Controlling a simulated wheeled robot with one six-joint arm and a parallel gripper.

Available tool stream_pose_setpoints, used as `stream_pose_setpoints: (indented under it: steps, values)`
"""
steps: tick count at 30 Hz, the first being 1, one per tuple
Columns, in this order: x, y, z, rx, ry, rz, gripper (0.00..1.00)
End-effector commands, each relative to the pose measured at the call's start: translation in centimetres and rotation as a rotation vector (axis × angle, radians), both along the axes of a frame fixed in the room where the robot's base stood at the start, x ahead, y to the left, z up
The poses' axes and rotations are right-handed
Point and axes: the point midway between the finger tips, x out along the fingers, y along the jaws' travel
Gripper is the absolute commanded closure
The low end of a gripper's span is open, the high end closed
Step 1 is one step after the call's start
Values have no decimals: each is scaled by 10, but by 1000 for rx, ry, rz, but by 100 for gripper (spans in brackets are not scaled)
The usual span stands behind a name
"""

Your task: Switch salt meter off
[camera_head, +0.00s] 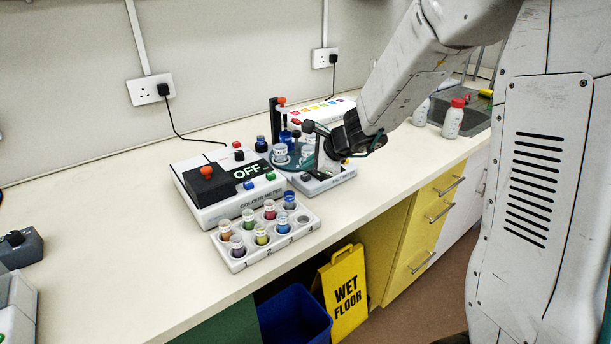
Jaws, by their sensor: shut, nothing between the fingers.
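No label reading salt meter can be made out in this view. A white-based device (336,182) stands right of the colour meter, partly hidden by my gripper; I cannot tell whether it is the salt meter. My gripper (309,127) is dark, shut and empty, over or just in front of that device; contact cannot be told. The colour meter (212,207) is a white box whose dark display reads OFF, with a red knob on a black block and several coloured buttons. Any switch or display on the device behind my gripper is hidden.
A white rack (239,264) with several coloured vials stands in front of the colour meter. Grey devices (20,249) sit at the left edge. The left-middle worktop (120,235) is clear.

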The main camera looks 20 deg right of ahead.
Motion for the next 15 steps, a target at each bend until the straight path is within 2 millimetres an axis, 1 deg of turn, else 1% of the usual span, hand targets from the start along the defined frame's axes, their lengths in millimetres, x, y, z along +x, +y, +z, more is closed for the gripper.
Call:
stream_pose_setpoints:
  steps: [3, 12, 15]
  values:
    - [0, 0, 4, -1, 0, 1, 100]
    - [0, 0, 5, 0, 0, 0, 100]
    - [0, 0, 10, -1, -3, 1, 100]
